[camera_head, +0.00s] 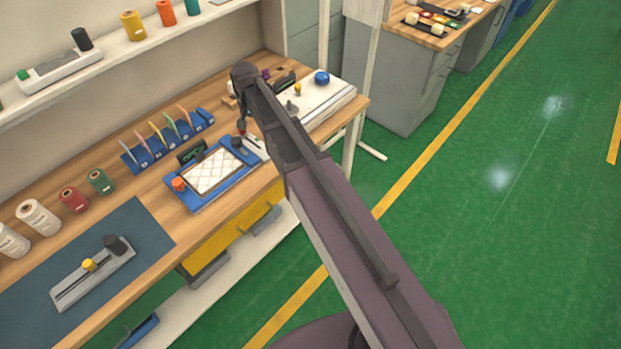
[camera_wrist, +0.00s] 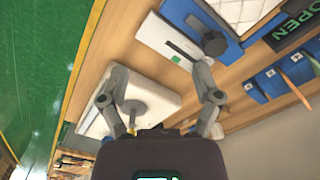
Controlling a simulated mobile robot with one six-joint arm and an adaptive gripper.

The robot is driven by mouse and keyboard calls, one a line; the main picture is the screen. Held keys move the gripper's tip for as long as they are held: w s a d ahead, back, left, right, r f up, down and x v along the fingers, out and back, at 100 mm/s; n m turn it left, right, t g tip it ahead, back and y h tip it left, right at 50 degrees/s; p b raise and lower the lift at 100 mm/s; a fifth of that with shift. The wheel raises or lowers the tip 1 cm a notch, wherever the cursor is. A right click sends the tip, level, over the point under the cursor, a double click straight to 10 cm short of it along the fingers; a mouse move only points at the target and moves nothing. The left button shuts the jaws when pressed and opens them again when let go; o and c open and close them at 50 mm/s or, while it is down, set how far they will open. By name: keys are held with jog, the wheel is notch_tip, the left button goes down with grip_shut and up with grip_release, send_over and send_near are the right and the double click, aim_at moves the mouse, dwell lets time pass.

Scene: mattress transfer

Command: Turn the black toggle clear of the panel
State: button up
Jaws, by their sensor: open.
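The black toggle (camera_head: 238,142) sits at the right end of the blue-framed panel (camera_head: 207,198), which has a white quilted pad in its middle. The toggle also shows in the wrist view (camera_wrist: 213,43), with its arm lying over the panel's edge. My gripper (camera_head: 242,125) hangs over the bench near the panel's right end, and its tips are small in the head view. In the wrist view my gripper (camera_wrist: 161,82) is open, with nothing between its fingers. The toggle appears beyond the right finger, apart from it.
An orange knob (camera_head: 178,184) sits on the panel's left corner. A dark OPEN sign (camera_wrist: 291,22) stands behind the panel. A white slotted plate (camera_wrist: 163,40) lies beside it. A white box (camera_head: 338,100) with knobs stands to the right. A blue rack (camera_head: 140,158) stands behind.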

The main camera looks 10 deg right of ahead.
jog(key=s+d+f+n+b, duration=0.1)
jog(key=s+d+f+b, duration=0.3)
jog(key=s+d, duration=0.3)
jog(key=s+d+f+n+b, duration=0.1)
jog(key=s+d+f+b, duration=0.3)
jog(key=s+d, duration=0.3)
jog(key=s, duration=0.2)
jog(key=shift+s+f+n, duration=0.35)
jog(key=shift+n, duration=0.05)
jog(key=s, duration=0.1)
jog(key=s+d, duration=0.2)
jog(key=shift+s+n, duration=0.25)
jog(key=shift+n, duration=0.05)
dwell(0.5)
